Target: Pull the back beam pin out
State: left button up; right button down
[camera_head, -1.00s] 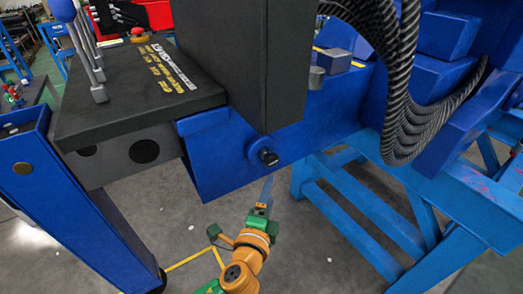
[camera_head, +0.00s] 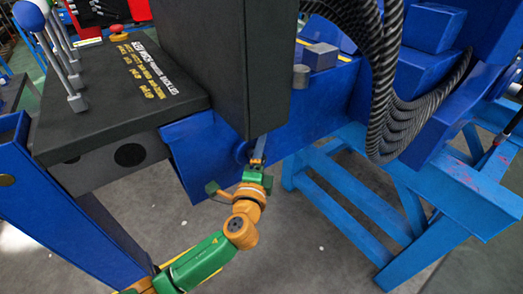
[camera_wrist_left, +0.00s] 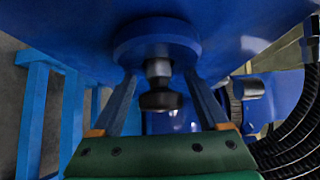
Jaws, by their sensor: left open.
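The back beam pin (camera_wrist_left: 157,97) shows in the left wrist view as a dark knob on a short metallic shaft. It sticks out of a round blue collar (camera_wrist_left: 155,42) on the blue beam (camera_head: 205,150). My left gripper (camera_head: 260,142) is at the collar in the head view and hides the pin there. In the left wrist view its two open fingers (camera_wrist_left: 160,76) reach along either side of the pin, with gaps between them and the knob. My right gripper is not in view.
A dark box (camera_head: 222,60) stands above the left gripper. A black panel with levers (camera_head: 115,90) is at left. Black ribbed hoses (camera_head: 400,130) hang at right. A light-blue stand (camera_head: 350,195) is right of my left arm. Grey floor lies below.

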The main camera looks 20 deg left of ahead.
pick_arm(q)
grip_shut()
jog(key=shift+s, duration=0.1)
dwell(1.2)
